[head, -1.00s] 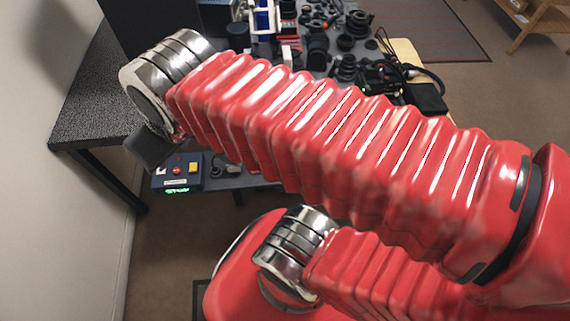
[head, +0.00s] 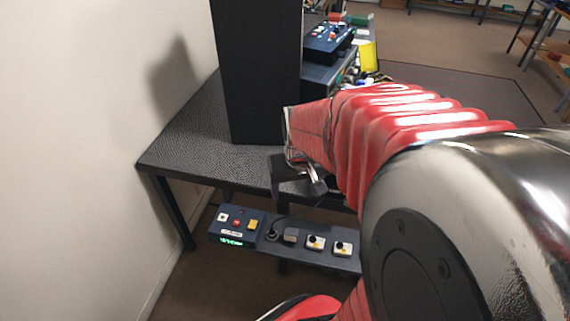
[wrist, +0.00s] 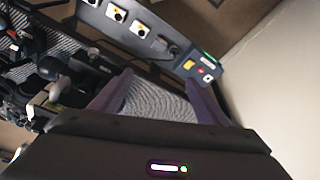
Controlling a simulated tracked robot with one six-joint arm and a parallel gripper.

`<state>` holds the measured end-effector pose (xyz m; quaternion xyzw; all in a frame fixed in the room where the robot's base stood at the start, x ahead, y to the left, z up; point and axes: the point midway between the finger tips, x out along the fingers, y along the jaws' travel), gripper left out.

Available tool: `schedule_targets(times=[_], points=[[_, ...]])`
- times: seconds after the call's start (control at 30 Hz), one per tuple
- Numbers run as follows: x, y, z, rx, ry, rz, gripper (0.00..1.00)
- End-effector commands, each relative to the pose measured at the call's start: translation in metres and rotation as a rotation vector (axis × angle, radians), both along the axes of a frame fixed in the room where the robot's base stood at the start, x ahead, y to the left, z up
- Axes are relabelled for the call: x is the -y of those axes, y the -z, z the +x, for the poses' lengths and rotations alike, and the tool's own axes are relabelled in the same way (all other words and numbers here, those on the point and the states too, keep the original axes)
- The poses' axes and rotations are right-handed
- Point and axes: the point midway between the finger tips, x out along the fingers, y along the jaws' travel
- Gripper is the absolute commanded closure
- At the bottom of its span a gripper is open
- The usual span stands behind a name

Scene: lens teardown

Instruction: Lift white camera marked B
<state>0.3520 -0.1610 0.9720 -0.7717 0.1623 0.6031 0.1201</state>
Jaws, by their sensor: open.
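My gripper (wrist: 160,78) shows in the wrist view as two purple fingers set wide apart. I cannot pick out a white camera marked B in either current view. A small pale object (wrist: 47,97) lies among dark parts left of the fingers in the wrist view, but no marking on it can be read.
A tall black block (head: 258,70) stands on the speckled table (head: 185,130) close to the left wall. A control box (head: 236,225) with buttons and a green display sits below the table edge. A blue panel with knobs (head: 330,40) and a yellow item (head: 369,56) lie behind my arm.

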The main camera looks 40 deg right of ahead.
Motion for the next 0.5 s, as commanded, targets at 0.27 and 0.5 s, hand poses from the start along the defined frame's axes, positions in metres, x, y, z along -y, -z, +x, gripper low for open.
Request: schedule_targets(times=[0.27, 0.5], points=[[0.065, 0.059, -0.015, -0.083, 0.154, 0.045, 0.31], [0.113, 0.114, -0.043, -0.144, 0.279, 0.093, 0.31]])
